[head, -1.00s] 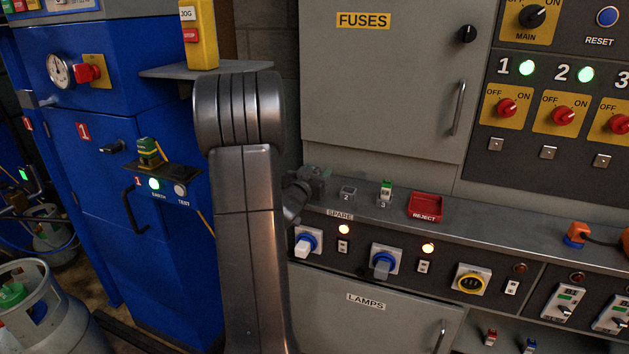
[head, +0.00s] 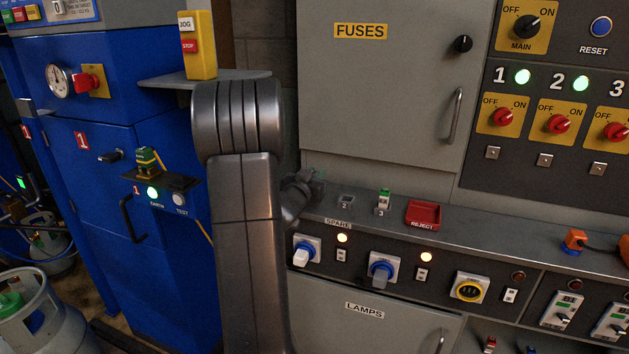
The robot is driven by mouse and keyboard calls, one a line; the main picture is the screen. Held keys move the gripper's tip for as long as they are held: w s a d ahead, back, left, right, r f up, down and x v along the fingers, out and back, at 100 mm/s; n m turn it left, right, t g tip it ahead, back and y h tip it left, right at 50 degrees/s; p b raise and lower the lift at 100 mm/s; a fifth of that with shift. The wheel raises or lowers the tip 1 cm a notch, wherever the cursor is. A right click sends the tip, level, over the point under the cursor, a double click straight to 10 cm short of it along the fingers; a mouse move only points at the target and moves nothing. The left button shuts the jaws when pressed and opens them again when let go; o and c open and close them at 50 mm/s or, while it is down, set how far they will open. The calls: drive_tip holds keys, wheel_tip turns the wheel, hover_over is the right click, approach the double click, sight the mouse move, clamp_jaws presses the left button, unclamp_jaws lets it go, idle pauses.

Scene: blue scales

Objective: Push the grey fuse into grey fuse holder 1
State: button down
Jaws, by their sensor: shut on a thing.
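My gripper (head: 312,186) is small and dark in the head view, low over the left end of the grey ledge, partly behind my own arm. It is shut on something. The grey fuse cannot be made out clearly between the jaws. Fuse holder 1 is hidden behind my arm and gripper, so I cannot tell whether the fuse touches it. Holder 2 (head: 346,201) stands just right of the gripper and looks empty. Holder 3 (head: 384,207) has a green and white fuse upright in it.
A red reject tray (head: 423,215) lies on the ledge right of holder 3. The grey fuses cabinet (head: 385,100) rises behind the ledge. An orange plug (head: 575,240) sits farther right. A blue cabinet (head: 75,190) with a yellow pendant (head: 199,45) above its shelf stands left.

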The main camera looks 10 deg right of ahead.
wheel_tip(320, 180, up, 8)
drive_tip(key=p, duration=0.2)
drive_tip(key=shift+f+b, duration=2.7)
drive_tip(key=shift+f, duration=0.75)
drive_tip(key=shift+f+b, duration=0.65)
drive_tip(key=shift+f, duration=0.65)
drive_tip(key=c, duration=1.2)
unclamp_jaws()
drive_tip(key=shift+o, duration=0.2)
drive_tip(key=p+v, duration=0.1)
drive_tip(key=v, duration=1.3)
drive_tip(key=shift+p, duration=0.35)
drive_tip(key=shift+d+r, duration=0.1)
